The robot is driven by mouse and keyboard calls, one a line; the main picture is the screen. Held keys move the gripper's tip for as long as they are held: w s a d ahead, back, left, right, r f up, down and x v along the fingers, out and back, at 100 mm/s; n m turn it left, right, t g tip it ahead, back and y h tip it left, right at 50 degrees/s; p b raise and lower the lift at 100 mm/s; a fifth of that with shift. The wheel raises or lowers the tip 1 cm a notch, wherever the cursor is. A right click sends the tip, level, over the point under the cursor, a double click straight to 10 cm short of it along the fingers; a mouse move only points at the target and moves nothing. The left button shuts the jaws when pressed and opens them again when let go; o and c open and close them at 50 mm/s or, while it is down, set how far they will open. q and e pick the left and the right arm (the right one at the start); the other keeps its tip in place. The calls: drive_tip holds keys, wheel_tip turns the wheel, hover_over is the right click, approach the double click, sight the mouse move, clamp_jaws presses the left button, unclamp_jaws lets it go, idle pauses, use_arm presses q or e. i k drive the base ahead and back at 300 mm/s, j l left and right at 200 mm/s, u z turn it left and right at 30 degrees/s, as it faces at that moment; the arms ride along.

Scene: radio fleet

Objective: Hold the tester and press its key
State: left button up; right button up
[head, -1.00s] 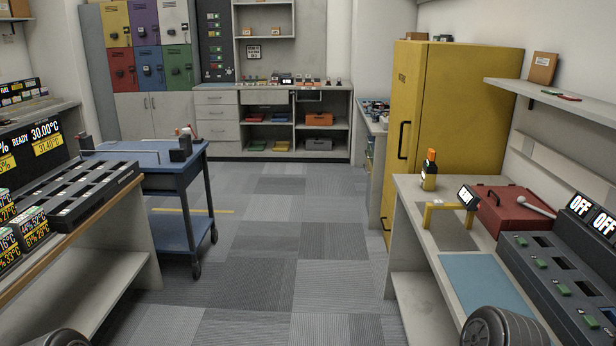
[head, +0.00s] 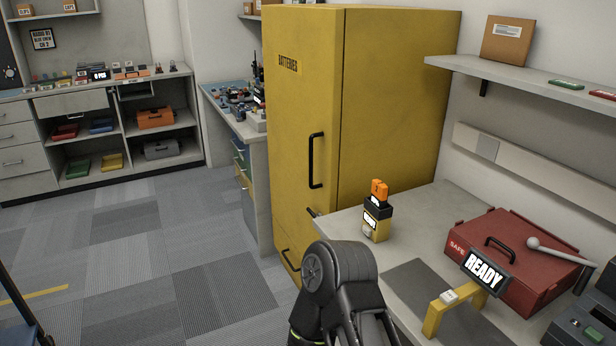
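A small yellow and black device with an orange top (head: 377,218) stands upright on the right-hand bench; it looks like the tester, but I cannot be sure. A small pale patch shows on its front. A yellow stand (head: 447,306) with a white key-like block on top stands closer, beside a tilted black display reading READY (head: 484,270). One of my black arms rises from the bottom edge, left of the bench; its fingertips are not visible. No gripper touches the device. My other arm is out of view.
A red case (head: 530,255) marked SAFE, with a grey-handled tool on it, lies behind the display. A tall yellow cabinet (head: 355,110) stands behind the bench. A dark mat (head: 410,280) lies in front of the device.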

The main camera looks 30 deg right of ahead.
sight(368, 232)
drive_tip(key=i, duration=1.2)
drive_tip(key=z, duration=2.05)
